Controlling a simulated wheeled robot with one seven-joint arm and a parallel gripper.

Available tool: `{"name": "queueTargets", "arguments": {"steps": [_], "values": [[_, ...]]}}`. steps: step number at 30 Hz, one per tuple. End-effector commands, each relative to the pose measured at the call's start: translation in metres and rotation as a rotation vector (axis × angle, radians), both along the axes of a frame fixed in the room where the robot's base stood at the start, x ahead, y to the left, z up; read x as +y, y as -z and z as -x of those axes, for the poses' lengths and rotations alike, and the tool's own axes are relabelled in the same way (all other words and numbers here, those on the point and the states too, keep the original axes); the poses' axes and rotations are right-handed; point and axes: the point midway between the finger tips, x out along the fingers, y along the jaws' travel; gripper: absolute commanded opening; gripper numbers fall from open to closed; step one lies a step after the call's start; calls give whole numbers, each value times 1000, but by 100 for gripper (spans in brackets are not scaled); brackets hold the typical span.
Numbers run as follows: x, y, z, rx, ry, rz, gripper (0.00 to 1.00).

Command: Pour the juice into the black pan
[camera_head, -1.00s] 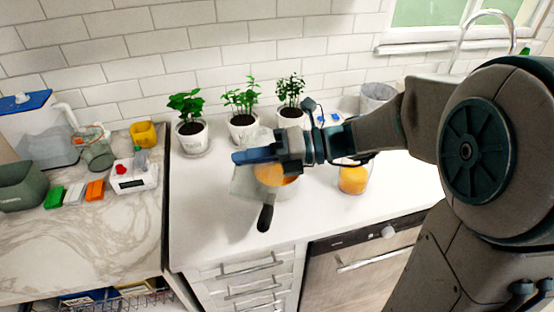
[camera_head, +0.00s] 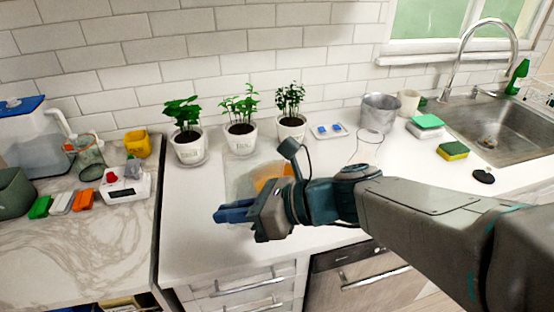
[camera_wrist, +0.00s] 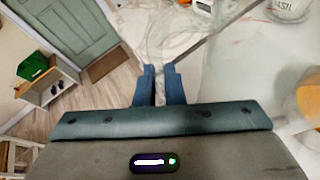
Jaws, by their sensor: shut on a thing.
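My gripper (camera_head: 218,214) reaches left over the white counter, with its blue fingers close together. In the wrist view its fingers (camera_wrist: 160,85) are shut on a clear, faintly seen container (camera_wrist: 160,32). The container looks empty of orange where it shows. Orange juice (camera_head: 272,176) shows behind my gripper in the head view. An orange surface with a pale rim also shows at the right edge of the wrist view (camera_wrist: 309,100). The black pan and its handle are hidden behind my gripper and arm, so I cannot tell how much juice is inside.
Three potted plants (camera_head: 241,138) line the wall. A metal bucket (camera_head: 380,113), a clear glass (camera_head: 367,148) and a sponge (camera_head: 453,150) stand toward the sink (camera_head: 502,128). A white scale (camera_head: 125,187) is on the marble counter at left.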

Motion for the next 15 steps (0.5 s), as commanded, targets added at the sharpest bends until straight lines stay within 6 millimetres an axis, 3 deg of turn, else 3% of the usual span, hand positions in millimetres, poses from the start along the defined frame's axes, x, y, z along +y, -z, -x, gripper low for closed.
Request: {"name": "queueTargets", "arguments": {"steps": [4, 15], "values": [[2, 15, 6, -80, 1, 22, 0], [3, 20, 11, -238, 0, 69, 0]]}}
